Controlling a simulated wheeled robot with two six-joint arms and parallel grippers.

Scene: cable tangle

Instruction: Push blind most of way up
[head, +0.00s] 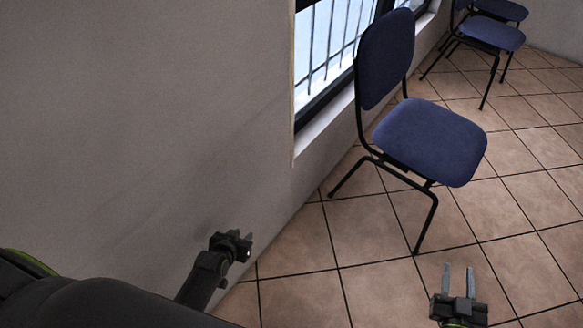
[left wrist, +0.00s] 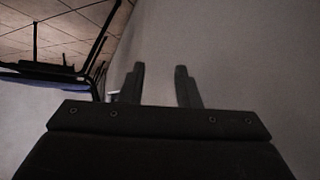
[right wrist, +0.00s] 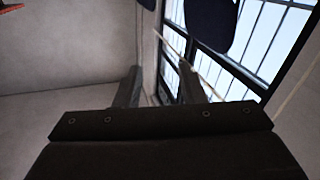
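The window (head: 330,45) is in the wall at the top of the head view, with dark vertical bars behind the glass. It also shows tilted at the upper right of the right wrist view (right wrist: 262,40). I cannot make out a blind in any view. My left gripper (head: 246,245) is close to the wall, below and left of the window; its fingers stand apart and empty in the left wrist view (left wrist: 160,85). My right gripper (head: 458,280) is over the floor at the lower right, fingers apart and empty; they also show in the right wrist view (right wrist: 160,85).
A blue chair (head: 430,140) stands in front of the window, between it and my right gripper. More blue chairs (head: 492,33) stand farther back along the wall. The tiled floor (head: 540,205) at the right is clear. The plain wall (head: 140,110) fills the left side.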

